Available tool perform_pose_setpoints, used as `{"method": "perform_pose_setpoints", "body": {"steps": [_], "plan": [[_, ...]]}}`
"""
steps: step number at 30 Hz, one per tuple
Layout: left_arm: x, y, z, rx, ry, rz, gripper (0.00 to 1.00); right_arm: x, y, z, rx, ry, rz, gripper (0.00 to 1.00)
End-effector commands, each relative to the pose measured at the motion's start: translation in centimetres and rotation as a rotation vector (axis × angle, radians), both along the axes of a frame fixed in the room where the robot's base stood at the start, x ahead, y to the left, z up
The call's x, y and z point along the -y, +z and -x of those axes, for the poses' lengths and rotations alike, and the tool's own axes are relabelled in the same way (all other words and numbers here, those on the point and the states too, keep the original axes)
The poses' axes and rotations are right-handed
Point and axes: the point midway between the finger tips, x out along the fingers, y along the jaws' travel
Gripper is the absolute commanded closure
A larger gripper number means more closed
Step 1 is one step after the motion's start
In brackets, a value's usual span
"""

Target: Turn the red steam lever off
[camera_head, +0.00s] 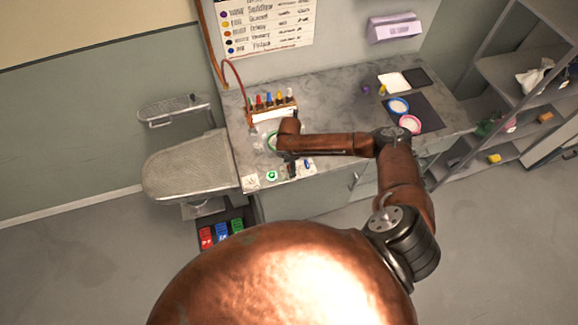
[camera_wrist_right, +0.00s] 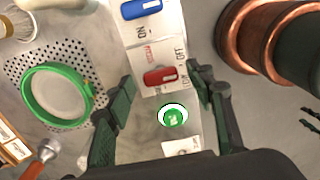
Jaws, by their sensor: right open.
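The red steam lever (camera_wrist_right: 160,76) shows in the right wrist view on a white panel. Its handle lies roughly crosswise in the picture, with an OFF label above and to the right of it. I cannot tell for sure which setting it is at. My right gripper (camera_wrist_right: 161,106) is open, with its fingers on either side of the panel and the lever beyond the gap between them. I see no contact. In the head view my right gripper (camera_head: 291,170) is over the counter's front left edge and hides the red lever. My left gripper is not in view.
A blue lever (camera_wrist_right: 147,8) is beside the red one, and a green round button (camera_wrist_right: 174,116) is nearer the gripper. A green-rimmed round dish (camera_wrist_right: 57,94) sits on a perforated plate at left. Bottles in a rack (camera_head: 270,103) stand behind on the counter (camera_head: 340,97).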

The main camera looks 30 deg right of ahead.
Motion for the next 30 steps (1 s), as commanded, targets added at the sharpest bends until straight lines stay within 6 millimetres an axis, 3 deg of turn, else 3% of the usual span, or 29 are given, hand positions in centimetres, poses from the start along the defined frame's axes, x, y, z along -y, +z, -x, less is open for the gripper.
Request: {"method": "perform_pose_setpoints", "body": {"steps": [4,8,21,30], "plan": [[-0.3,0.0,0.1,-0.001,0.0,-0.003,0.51,0.0,0.3,0.0,0.0,0.0,-0.001,0.51],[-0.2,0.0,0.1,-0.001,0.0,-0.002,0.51,0.0,1.9,-0.1,0.002,0.001,-0.001,0.51],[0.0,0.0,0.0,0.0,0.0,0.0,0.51,0.0,10.3,-0.1,0.002,0.0,0.0,0.51],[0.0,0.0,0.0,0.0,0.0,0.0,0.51,0.0,12.0,0.0,0.0,-0.001,0.001,0.51]]}}
